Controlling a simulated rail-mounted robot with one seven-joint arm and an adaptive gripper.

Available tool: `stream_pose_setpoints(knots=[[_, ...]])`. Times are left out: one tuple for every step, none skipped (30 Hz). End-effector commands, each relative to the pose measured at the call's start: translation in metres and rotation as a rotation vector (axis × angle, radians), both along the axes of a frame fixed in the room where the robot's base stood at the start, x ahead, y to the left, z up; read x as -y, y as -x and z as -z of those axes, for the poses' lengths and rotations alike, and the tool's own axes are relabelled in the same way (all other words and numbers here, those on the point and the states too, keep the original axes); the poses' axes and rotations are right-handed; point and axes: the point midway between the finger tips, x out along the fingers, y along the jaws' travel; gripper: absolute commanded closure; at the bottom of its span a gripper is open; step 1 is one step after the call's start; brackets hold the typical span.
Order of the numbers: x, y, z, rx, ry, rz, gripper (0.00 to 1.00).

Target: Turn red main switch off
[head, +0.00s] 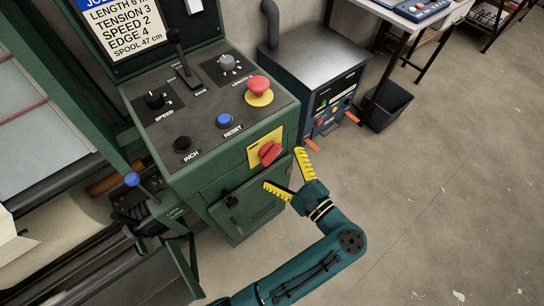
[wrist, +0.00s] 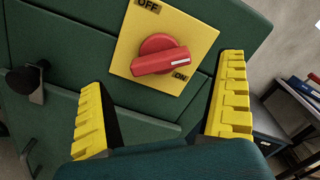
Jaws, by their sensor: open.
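The red main switch (head: 270,152) is a rotary knob on a yellow plate (head: 255,148) on the front face of the green machine cabinet. In the wrist view the red knob (wrist: 160,56) lies nearly level, and its white mark is close to the ON label (wrist: 181,76). The OFF label (wrist: 148,6) is at the top of the plate. My gripper (head: 285,168) is open and empty, with yellow ribbed fingers. In the wrist view my gripper (wrist: 160,95) has its fingers spread left and right, and the knob shows beyond the gap between them. I see no contact with it.
The panel above carries a red emergency button (head: 259,86), a blue RESET button (head: 225,120), a black INCH button (head: 183,144) and a lever (head: 180,58). A black latch (wrist: 36,76) sticks out on the left. A grey-blue unit (head: 315,75) stands behind.

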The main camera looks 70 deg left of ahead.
Motion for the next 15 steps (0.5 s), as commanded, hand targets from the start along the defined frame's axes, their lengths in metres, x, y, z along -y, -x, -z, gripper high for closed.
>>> stream_pose_setpoints(knots=[[-0.011,0.005,0.003,0.001,0.0,-0.006,0.0],[-0.017,0.007,0.003,0.002,0.0,-0.004,0.0],[-0.023,0.009,0.002,0.003,-0.001,-0.004,0.0],[-0.027,0.01,0.002,0.003,-0.001,-0.003,0.0],[-0.031,0.011,0.002,0.002,0.0,-0.004,0.0],[-0.035,0.012,0.001,0.001,0.0,-0.002,0.0],[-0.037,0.013,0.001,0.001,0.0,-0.001,0.0],[-0.039,0.014,0.001,0.001,0.0,-0.001,0.0],[-0.041,0.014,0.001,0.001,0.0,-0.001,0.0],[-0.041,0.014,0.0,0.001,0.0,-0.001,0.0],[-0.041,0.014,0.0,0.001,0.0,0.001,0.0],[-0.042,0.014,0.0,0.001,0.0,0.001,0.0],[-0.042,0.014,0.0,0.001,0.0,0.001,0.0],[-0.041,0.014,0.0,0.001,0.0,0.001,0.0],[-0.041,0.014,0.0,0.001,0.0,0.001,0.0]])
